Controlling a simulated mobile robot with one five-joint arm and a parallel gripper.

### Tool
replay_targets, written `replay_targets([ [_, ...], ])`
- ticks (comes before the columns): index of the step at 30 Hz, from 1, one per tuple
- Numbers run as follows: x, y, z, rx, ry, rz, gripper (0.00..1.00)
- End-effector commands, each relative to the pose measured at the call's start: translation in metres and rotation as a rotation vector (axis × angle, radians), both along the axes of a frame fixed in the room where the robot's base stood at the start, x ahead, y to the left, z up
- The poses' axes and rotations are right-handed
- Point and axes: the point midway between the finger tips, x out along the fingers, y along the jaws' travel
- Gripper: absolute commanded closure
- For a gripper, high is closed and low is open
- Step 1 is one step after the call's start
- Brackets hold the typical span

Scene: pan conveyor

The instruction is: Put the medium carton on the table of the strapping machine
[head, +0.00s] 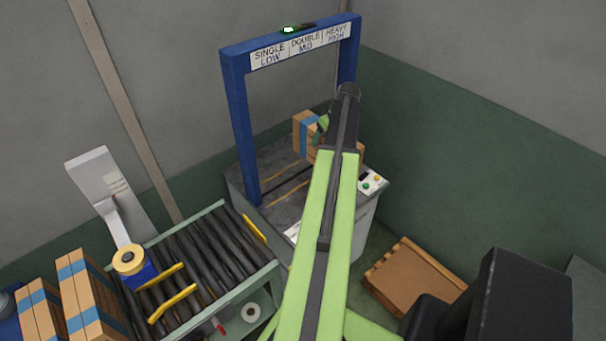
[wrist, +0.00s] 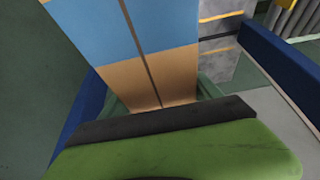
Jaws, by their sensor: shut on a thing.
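A brown carton with a blue band (head: 302,132) is at the strapping machine, within its blue arch. My gripper (head: 322,128) is shut on this carton, and my arm hides part of it. In the wrist view the carton (wrist: 165,75) rises right in front of a green finger with a dark pad. The grey machine table (head: 277,207) lies below and to the left of the carton. I cannot tell whether the carton's underside touches the table. From these views I cannot compare its size with the other cartons.
The blue arch (head: 241,125) frames the table, with a control panel (head: 371,181) at its right front. A roller conveyor (head: 205,255) with yellow guides and a tape dispenser (head: 131,262) stands left. A pallet stack (head: 412,278) lies on the floor at right.

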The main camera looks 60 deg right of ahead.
Motion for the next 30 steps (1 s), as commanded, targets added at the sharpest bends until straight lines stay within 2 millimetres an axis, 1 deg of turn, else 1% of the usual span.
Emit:
replay_targets([
  [2, 0.009, 0.000, -0.008, 0.000, -0.001, 0.002, 1.00],
  [4, 0.023, -0.001, -0.019, -0.001, -0.001, 0.003, 1.00],
  [9, 0.066, -0.002, -0.047, -0.001, -0.002, 0.003, 1.00],
  [12, 0.089, -0.002, -0.060, -0.001, -0.001, 0.003, 1.00],
  [15, 0.106, -0.002, -0.068, -0.001, -0.001, 0.001, 1.00],
  [19, 0.115, -0.001, -0.071, -0.001, -0.001, 0.000, 1.00],
  [22, 0.116, -0.001, -0.070, -0.001, -0.001, -0.001, 1.00],
  [24, 0.116, -0.001, -0.073, -0.001, -0.001, -0.001, 1.00],
  [26, 0.116, -0.001, -0.080, -0.001, -0.001, -0.001, 1.00],
  [30, 0.116, -0.001, -0.105, -0.001, -0.001, -0.001, 1.00],
])
